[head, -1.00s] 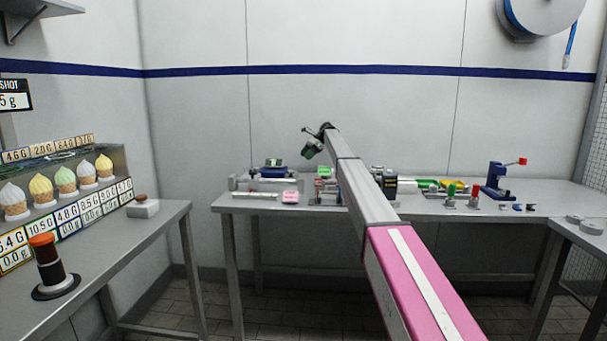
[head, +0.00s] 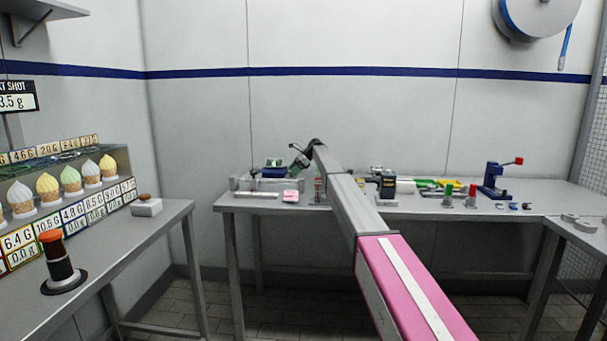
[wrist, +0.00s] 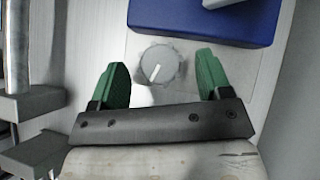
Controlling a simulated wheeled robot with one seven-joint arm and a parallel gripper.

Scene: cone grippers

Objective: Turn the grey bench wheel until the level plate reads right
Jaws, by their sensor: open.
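The grey wheel (wrist: 160,66), a round knob with a white pointer line, shows in the wrist view on a pale metal plate (wrist: 140,95). My gripper (wrist: 164,75) is open, its two green fingers on either side of the wheel with a gap at each side. I cannot tell how far the fingers stand above the plate. In the head view my gripper (head: 300,160) is small, at the left part of the back bench. A blue block (wrist: 205,18) lies just beyond the wheel; it also shows in the head view (head: 274,173). I cannot make out a level reading.
The back bench (head: 400,208) holds a pink item (head: 290,196), a dark machine (head: 387,184) and a blue press (head: 495,178). Metal blocks (wrist: 30,106) stand left of my gripper in the wrist view. A side table (head: 150,235) is at the left.

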